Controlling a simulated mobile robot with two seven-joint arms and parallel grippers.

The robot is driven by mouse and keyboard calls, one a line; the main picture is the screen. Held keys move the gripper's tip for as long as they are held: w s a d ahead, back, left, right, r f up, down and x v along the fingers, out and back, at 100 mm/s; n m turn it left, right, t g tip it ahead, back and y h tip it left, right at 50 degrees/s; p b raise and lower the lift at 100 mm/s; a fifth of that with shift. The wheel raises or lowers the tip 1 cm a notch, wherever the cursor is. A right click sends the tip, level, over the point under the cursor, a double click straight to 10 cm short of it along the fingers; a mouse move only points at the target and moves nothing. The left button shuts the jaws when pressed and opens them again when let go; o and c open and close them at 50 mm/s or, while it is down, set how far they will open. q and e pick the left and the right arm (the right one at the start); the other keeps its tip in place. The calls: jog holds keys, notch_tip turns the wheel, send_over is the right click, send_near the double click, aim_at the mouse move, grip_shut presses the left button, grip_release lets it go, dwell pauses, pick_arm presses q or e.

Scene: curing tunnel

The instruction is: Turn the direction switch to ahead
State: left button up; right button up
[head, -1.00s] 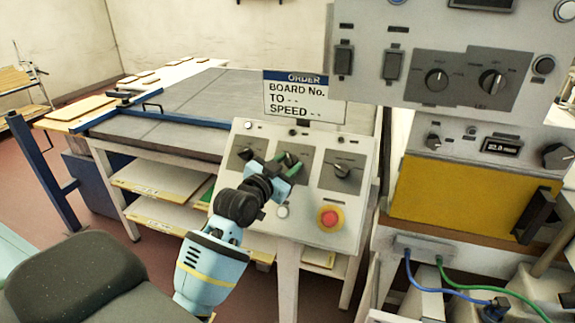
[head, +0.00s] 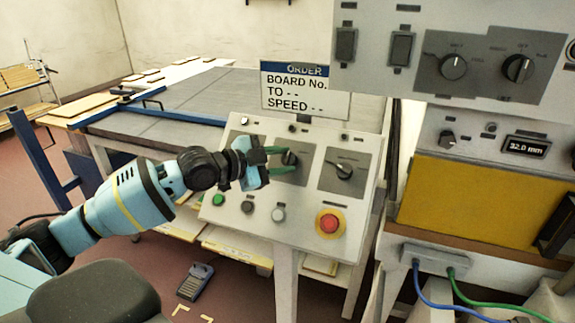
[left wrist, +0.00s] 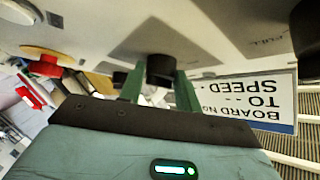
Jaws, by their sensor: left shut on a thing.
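The sloped grey control console (head: 305,245) stands in the middle of the head view with rotary switches on dark plates. My left gripper (head: 284,160) reaches in from the left, and its green fingers are closed around the black knob of the middle switch (head: 291,157). In the left wrist view the dark knob (left wrist: 160,68) sits between the two green fingers. The labels are too small to read, so I cannot tell the switch's setting. The right-hand switch (head: 344,170) is free. The left plate is mostly hidden behind my gripper. My right gripper is not in view.
Below are green (head: 218,200), black and grey push buttons and a red emergency stop (head: 329,224). An order sign (head: 305,90) stands behind the console, its TO and SPEED entries dashes. An upper panel (head: 450,60) overhangs at right. A pedal (head: 195,282) lies on the floor.

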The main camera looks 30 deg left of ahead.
pick_arm(q)
jog(key=shift+w+a+f+m+g+h+b, duration=0.1)
jog(key=shift+f+m+g+h+b, duration=0.1)
jog(key=shift+m+g+h+b, duration=0.45)
jog(key=shift+r+m, duration=0.1)
jog(key=shift+m, duration=0.45)
jog(key=shift+r+m+g+b, duration=0.2)
jog(key=shift+m+g+b, duration=0.3)
jog(key=shift+m+g, duration=0.2)
jog(key=shift+w+r+m+g+h, duration=0.1)
jog(key=shift+r+m+g+h, duration=0.15)
jog(key=shift+m+g, duration=0.45)
jog(key=shift+r+m+g+p, duration=0.15)
jog(key=shift+m+g+p, duration=0.4)
jog(key=shift+m, duration=0.55)
jog(key=shift+w+m+g, duration=0.1)
jog(key=shift+m+g, duration=0.2)
jog(key=shift+a+m+g, duration=0.1)
jog(key=shift+m+g, duration=0.2)
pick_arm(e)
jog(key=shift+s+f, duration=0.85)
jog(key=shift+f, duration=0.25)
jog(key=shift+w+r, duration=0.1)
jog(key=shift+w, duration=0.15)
